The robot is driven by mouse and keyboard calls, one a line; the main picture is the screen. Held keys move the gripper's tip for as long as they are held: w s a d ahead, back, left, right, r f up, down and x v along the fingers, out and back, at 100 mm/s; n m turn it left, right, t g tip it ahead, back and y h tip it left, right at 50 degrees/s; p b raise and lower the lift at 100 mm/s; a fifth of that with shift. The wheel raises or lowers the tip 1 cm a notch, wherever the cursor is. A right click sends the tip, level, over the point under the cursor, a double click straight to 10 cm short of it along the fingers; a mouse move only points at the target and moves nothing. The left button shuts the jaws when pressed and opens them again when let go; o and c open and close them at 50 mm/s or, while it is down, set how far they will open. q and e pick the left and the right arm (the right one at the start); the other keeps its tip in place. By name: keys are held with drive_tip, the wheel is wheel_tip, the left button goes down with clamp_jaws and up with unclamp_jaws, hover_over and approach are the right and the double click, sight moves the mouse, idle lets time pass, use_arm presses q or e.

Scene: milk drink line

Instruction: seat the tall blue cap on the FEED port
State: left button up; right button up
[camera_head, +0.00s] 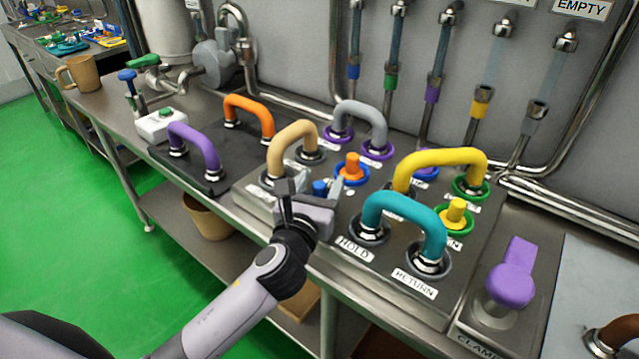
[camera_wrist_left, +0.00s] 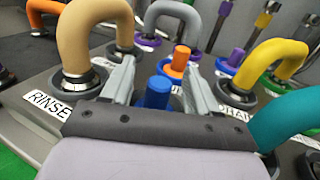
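A blue cap (camera_head: 320,187) stands upright on the port panel, between the spread fingers of my left gripper (camera_head: 309,186). In the left wrist view the blue cap (camera_wrist_left: 157,93) shows between the two fingertips (camera_wrist_left: 160,80), with gaps on both sides. The left gripper is open. The cap's base is hidden by the gripper body. No FEED label is readable, so I cannot tell which port is FEED. My right gripper is not in view.
An orange cap (camera_head: 352,166) stands just behind on a blue-ringed port. A tan pipe (camera_head: 291,138) arches to the left, a teal pipe (camera_head: 404,212) to the right, a grey pipe (camera_head: 364,116) behind. A yellow cap (camera_head: 456,212) and purple clamp handle (camera_head: 513,270) are farther right.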

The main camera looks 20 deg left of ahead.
use_arm(q)
drive_tip(key=shift+s, duration=0.1)
drive_tip(key=shift+s, duration=3.5)
